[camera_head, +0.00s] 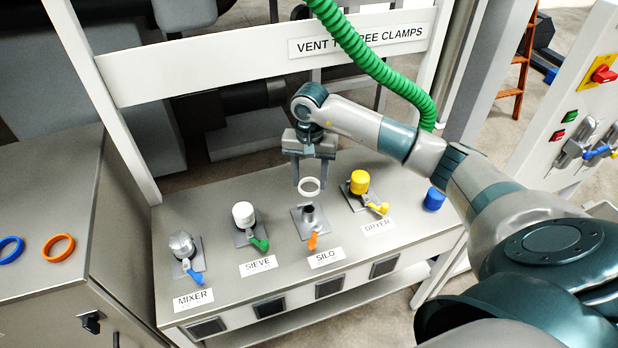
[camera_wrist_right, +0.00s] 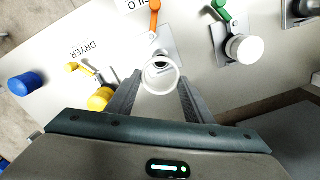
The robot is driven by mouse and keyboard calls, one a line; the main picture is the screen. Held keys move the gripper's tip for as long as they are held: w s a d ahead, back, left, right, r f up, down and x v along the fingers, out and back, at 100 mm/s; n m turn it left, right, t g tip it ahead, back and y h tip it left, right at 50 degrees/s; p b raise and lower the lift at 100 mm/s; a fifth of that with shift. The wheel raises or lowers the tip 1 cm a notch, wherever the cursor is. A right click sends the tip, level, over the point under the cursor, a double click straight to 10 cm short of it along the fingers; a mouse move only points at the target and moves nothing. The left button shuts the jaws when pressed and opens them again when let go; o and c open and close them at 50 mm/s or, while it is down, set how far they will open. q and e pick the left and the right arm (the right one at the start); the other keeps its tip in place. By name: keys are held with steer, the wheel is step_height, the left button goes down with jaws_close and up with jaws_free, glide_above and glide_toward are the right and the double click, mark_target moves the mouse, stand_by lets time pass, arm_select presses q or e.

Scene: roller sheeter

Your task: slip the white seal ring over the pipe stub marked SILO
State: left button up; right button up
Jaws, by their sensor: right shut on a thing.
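The white seal ring (camera_head: 309,194) is held between the fingers of my right gripper (camera_head: 309,178), in the air just above the SILO stub (camera_head: 309,212). The ring lies roughly flat. The stub is an open grey pipe on a square plate with an orange handle; its label SILO (camera_head: 325,257) is in front of it. In the right wrist view the ring (camera_wrist_right: 160,92) shows between both fingertips. The dark stub opening (camera_wrist_right: 160,65) shows through the far part of the ring, so the two look not quite centred in that view. My left gripper is not in view.
A blue cap (camera_head: 434,199) stands at the right. Blue (camera_head: 11,250) and orange (camera_head: 58,247) rings lie on the left cabinet. A green hose (camera_head: 360,50) hangs behind.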

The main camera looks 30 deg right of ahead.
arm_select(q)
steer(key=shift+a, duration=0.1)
arm_select(e)
steer(key=shift+f, duration=0.15)
steer(key=b, duration=0.2)
glide_above(309, 207)
step_height(309, 207, down, 6)
steer(key=shift+s+r, duration=0.1)
steer(key=shift+r, duration=0.15)
steer(key=shift+f, duration=0.35)
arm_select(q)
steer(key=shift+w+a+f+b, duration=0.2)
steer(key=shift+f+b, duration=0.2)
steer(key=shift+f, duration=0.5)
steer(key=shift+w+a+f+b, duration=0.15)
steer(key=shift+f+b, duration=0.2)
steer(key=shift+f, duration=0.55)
arm_select(e)
steer(key=shift+f, duration=0.65)
arm_select(q)
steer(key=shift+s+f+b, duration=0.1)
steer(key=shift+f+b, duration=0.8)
steer(key=shift+b, duration=0.05)
arm_select(e)
steer(key=shift+f, duration=0.15)
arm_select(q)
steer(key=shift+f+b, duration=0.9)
arm_select(e)
steer(key=shift+f, duration=0.75)
